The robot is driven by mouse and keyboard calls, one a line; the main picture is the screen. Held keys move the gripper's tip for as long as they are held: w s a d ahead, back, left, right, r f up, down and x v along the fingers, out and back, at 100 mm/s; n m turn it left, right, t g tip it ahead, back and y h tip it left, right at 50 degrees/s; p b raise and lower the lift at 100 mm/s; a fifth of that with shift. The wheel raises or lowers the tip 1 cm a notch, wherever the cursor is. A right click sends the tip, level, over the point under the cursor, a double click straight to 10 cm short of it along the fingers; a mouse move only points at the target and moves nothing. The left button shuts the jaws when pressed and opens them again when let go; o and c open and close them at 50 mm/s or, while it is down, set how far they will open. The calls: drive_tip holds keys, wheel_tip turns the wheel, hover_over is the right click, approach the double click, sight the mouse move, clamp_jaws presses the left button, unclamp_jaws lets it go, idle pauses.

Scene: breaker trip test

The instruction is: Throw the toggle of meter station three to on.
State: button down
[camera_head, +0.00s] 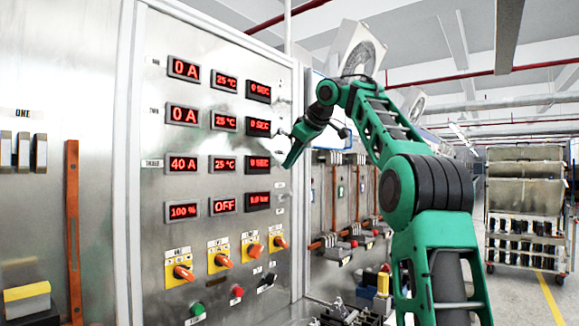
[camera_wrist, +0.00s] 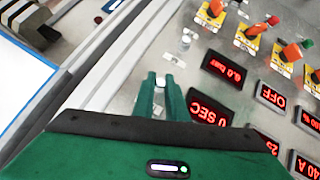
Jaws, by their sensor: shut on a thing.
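The station three row on the metal panel (camera_head: 150,215) shows red displays reading 40 A (camera_head: 183,164), 25 °C (camera_head: 222,164) and 0 SEC (camera_head: 258,165). My gripper (camera_head: 290,163) is at the panel's right edge beside that row. In the wrist view, its two green fingers (camera_wrist: 165,95) point at the panel, next to a 0 SEC display (camera_wrist: 210,110). They are shut on a small silver toggle (camera_wrist: 160,82), its tip showing between them. The fingers hide most of it, so its position cannot be told. In the head view, the gripper hides it.
Rows one and two above read 0 A (camera_head: 183,69). Below are a 0.0 bar display (camera_wrist: 222,68), an OFF display (camera_head: 224,206), several orange rotary knobs (camera_head: 184,272), and green (camera_head: 197,308) and red (camera_head: 237,291) buttons. Another small silver fitting (camera_wrist: 186,40) stands near the fingers.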

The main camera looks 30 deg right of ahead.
drive_tip(key=shift+w+a+r+g, duration=0.3)
drive_tip(key=shift+r+g, duration=0.2)
drive_tip(key=shift+g, duration=0.3)
idle(0.4)
drive_tip(key=c, duration=1.8)
unclamp_jaws()
drive_tip(key=shift+d, duration=0.1)
drive_tip(key=shift+s+r, duration=0.6)
drive_tip(key=shift+s, duration=1.85)
drive_tip(key=shift+s+r, duration=0.6)
drive_tip(key=shift+s, duration=1.9)
drive_tip(key=shift+s+r, duration=0.6)
drive_tip(key=shift+s, duration=1.85)
drive_tip(key=shift+a, duration=0.2)
